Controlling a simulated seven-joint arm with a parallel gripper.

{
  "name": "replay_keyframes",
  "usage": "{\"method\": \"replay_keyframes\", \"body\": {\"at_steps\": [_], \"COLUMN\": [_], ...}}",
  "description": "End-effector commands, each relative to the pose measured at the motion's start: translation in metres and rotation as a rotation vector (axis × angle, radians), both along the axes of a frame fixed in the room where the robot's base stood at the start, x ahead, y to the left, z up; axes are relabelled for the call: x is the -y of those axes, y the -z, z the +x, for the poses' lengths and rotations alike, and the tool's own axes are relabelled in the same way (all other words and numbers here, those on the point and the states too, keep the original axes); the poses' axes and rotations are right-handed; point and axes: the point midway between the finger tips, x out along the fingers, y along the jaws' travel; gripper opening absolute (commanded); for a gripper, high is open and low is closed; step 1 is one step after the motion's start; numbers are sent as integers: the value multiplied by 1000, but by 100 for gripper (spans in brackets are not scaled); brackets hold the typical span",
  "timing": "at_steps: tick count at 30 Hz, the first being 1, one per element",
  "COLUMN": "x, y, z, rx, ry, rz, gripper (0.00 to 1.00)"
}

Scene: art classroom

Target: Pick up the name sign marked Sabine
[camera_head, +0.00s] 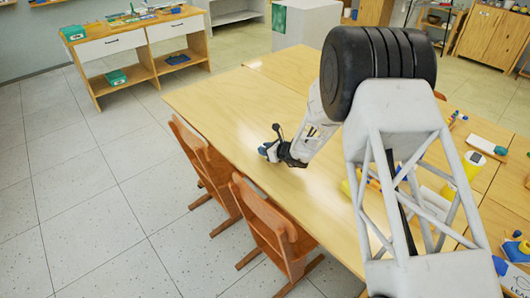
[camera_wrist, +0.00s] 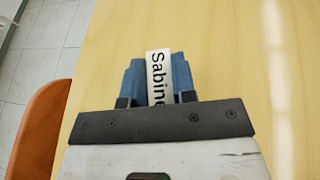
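The name sign (camera_wrist: 158,75) is a narrow white strip with black letters reading "Sabine", partly cut off at its lower end by my gripper's body. In the wrist view it lies between the two blue fingers of my gripper (camera_wrist: 159,68), with a finger against each long side and no visible gap. In the head view my gripper (camera_head: 268,152) is low over the wooden table (camera_head: 225,105), near its left edge. The sign cannot be made out there. Whether it touches the tabletop is unclear.
Two wooden chairs (camera_head: 272,232) stand along the table's left side. Art supplies, including a yellow bottle (camera_head: 473,165), lie at the table's right, partly behind my arm. The tabletop around my gripper is clear. A supply desk (camera_head: 130,50) stands at the back left.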

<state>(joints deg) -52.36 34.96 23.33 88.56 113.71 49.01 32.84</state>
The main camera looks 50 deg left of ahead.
Motion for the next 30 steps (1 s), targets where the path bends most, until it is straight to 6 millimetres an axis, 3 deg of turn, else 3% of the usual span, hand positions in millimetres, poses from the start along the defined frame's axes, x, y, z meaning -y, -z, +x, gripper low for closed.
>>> {"method": "replay_keyframes", "body": {"at_steps": [1, 3, 17, 27, 30], "x": [0, 0, 0, 0, 12], "y": [0, 0, -6, -39, -37], "z": [0, 0, 0, 0, -7], "rx": [0, 0, 1, 2, -1], "ry": [0, 0, 0, 0, 1], "rz": [0, 0, 0, 2, 0], "gripper": [12, 3, 2, 2, 2]}}
